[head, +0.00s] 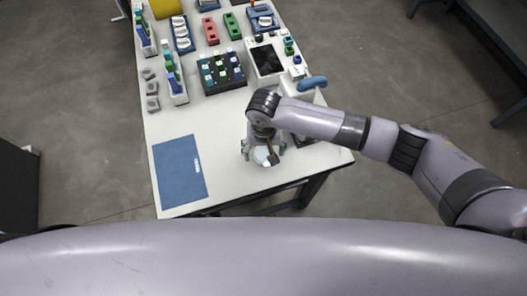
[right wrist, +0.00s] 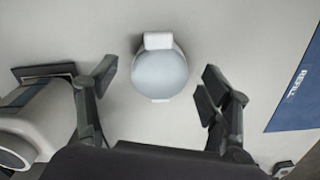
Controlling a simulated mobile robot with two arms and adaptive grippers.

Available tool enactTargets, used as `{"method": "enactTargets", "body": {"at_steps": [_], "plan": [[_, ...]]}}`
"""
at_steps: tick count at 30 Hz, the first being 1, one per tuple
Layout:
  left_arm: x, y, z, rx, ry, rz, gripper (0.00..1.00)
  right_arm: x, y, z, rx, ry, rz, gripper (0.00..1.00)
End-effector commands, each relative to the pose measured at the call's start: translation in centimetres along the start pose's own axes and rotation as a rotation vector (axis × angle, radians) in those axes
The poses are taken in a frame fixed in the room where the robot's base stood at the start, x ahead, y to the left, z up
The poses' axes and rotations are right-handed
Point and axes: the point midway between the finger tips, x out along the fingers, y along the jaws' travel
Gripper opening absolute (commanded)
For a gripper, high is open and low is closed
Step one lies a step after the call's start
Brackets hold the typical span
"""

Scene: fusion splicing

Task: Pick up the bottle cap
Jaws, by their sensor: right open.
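A round, pale grey-blue piece with a white tab at its edge, likely the bottle cap (right wrist: 160,75), shows in the right wrist view. I cannot tell from above whether it sits on a bottle. My right gripper (right wrist: 160,88) is open, with one fingertip to each side of the round piece and a gap on both sides. In the head view my right gripper (head: 264,150) is low over the front part of the table, partly hiding the pale piece (head: 262,156). My left gripper is not in view.
A blue mat (head: 180,171) lies to the left on the white table (head: 225,190). Behind are a dark rack (head: 221,72) with vials, a white device (head: 266,60) and coloured holders. In the wrist view a pale rounded object (right wrist: 25,140) stands left of the gripper.

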Motion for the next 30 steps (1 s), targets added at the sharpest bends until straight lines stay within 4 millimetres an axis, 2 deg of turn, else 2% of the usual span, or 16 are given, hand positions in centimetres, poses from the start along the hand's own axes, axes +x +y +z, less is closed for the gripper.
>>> {"method": "enactTargets", "body": {"at_steps": [3, 6, 13, 30], "plan": [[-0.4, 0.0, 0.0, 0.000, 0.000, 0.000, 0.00, 1.5, 0.0, 0.0, 0.001, 0.000, 0.001, 0.72], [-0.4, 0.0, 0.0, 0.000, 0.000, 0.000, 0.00, 2.2, 0.0, 0.0, 0.000, 0.001, 0.000, 0.72], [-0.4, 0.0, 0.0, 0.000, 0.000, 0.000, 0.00, 2.3, 0.0, 0.0, -0.001, 0.002, 0.000, 0.72], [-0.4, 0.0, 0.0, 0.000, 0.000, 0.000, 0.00, 2.3, 0.0, 0.0, 0.000, 0.001, -0.001, 0.34]]}}
